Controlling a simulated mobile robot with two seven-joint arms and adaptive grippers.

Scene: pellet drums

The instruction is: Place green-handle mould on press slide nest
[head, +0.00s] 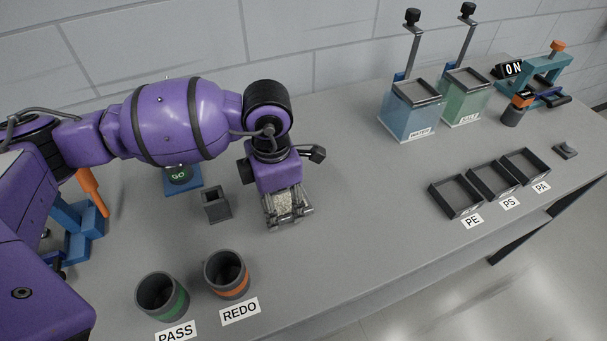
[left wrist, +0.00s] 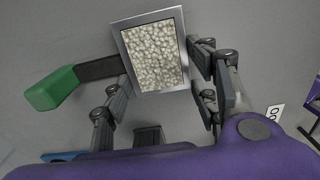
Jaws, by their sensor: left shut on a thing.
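The green-handle mould is a metal-rimmed rectangular tray full of pale pellets; its rim (left wrist: 122,47) and green handle (left wrist: 52,88) show in the left wrist view. My left gripper (left wrist: 162,85) is shut on the mould's sides. In the head view the left gripper (head: 287,212) points down with the mould over the grey table's middle; whether the mould touches the table is unclear. A teal press-like frame (head: 541,70) with an orange knob stands at the far right back; its slide nest is not clear. My right gripper is not in view.
Bins marked PE (head: 434,202), PS and PA stand front right, below two tanks (head: 408,113). A PASS cup (head: 161,296), a REDO cup (head: 227,274) and a dark square holder (head: 216,205) are near the gripper. The table between gripper and bins is clear.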

